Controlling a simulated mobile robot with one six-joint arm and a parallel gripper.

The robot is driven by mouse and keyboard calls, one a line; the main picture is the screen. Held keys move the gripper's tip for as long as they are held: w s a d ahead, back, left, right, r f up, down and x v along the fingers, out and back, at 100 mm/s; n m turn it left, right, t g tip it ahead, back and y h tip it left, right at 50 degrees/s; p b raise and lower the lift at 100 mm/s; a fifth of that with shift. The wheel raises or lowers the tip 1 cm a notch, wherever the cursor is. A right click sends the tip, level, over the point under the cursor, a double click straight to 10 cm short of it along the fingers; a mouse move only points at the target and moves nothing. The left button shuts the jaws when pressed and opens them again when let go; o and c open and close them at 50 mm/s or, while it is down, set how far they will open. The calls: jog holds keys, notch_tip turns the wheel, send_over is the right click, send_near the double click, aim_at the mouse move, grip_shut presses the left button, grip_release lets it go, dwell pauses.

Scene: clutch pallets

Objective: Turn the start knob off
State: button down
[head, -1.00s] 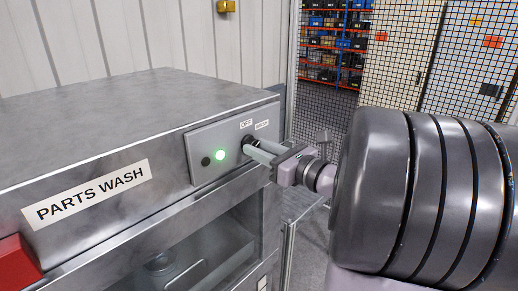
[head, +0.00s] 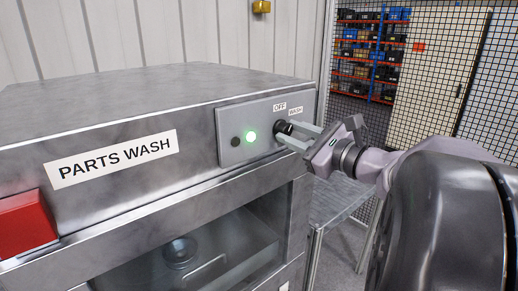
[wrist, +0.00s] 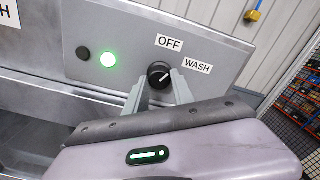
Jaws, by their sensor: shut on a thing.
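The start knob (wrist: 159,75) is a round black knob with a white line that points up and right, toward the WASH label (wrist: 198,66). The OFF label (wrist: 169,42) is above it. In the head view the knob (head: 284,127) sits at the right end of the control panel (head: 229,157). My gripper (head: 294,134) reaches the knob from the right, and its fingers are shut on it. In the wrist view my gripper's fingertips (wrist: 158,85) lie on either side of the knob. The green light (head: 251,137) on the panel is lit.
The steel washer has a PARTS WASH sign (head: 118,158), a red block (head: 24,224) at its left and a glass door (head: 190,255) below the panel. A mesh fence (head: 455,75) and shelves (head: 372,55) stand behind at the right.

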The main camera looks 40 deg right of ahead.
jog(key=n+b, duration=0.4)
jog(key=b, duration=0.1)
jog(key=shift+f, duration=0.3)
jog(key=n+b, duration=0.1)
jog(key=b, duration=0.1)
jog(key=shift+r+n+b, duration=0.15)
jog(key=shift+n+b, duration=0.15)
jog(key=shift+n, duration=0.1)
jog(key=shift+r, duration=0.15)
jog(key=c, duration=1.1)
grip_release()
jog(key=shift+s, duration=0.1)
jog(key=s, duration=0.5)
jog(key=s+d, duration=0.1)
jog(key=s, duration=0.5)
jog(key=s+p, duration=0.1)
jog(key=s, duration=0.5)
jog(key=shift+s+d, duration=0.1)
jog(key=shift+d, duration=0.1)
